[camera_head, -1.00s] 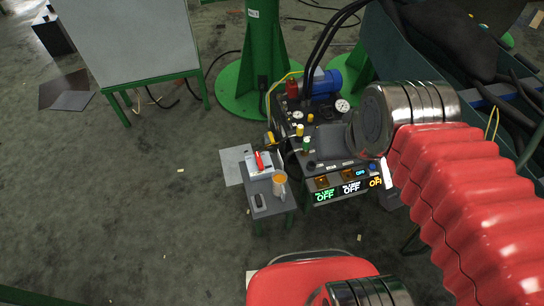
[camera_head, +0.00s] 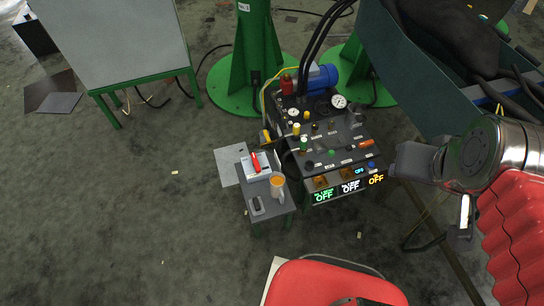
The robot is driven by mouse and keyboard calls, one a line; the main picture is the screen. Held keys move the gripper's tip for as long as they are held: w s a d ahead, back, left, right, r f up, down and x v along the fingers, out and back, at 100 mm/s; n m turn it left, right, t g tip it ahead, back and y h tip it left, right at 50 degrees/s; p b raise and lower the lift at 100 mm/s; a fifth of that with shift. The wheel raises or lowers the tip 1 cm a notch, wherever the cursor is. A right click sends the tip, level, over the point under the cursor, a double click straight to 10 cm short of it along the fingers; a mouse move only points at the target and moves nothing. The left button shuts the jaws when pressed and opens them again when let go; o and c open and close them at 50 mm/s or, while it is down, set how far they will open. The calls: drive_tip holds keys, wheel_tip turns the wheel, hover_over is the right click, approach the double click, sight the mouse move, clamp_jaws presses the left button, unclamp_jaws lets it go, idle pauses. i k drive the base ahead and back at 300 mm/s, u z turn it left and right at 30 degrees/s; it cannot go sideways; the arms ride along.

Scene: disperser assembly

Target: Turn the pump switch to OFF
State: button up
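The pump control panel (camera_head: 334,142) is a dark box with knobs, small switches and gauges, standing at the centre right. Its front carries three lit displays: green (camera_head: 323,196), white (camera_head: 350,187) and orange (camera_head: 376,179), each reading OFF. Smaller lit text shows above the displays. I cannot tell which small control is the pump switch, nor its position. My gripper (camera_head: 413,163) shows as a grey end at the tip of my arm, just right of the panel and seemingly apart from it. Its fingers are not clear, so I cannot tell open from shut.
A blue motor (camera_head: 323,78) and black hoses (camera_head: 318,40) stand behind. A green bin (camera_head: 423,75) rises at the right.

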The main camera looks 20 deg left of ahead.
sight(256, 164)
drive_tip(key=z, duration=0.6)
drive_tip(key=k, duration=1.4)
drive_tip(key=u, duration=1.35)
drive_tip(key=i, duration=0.95)
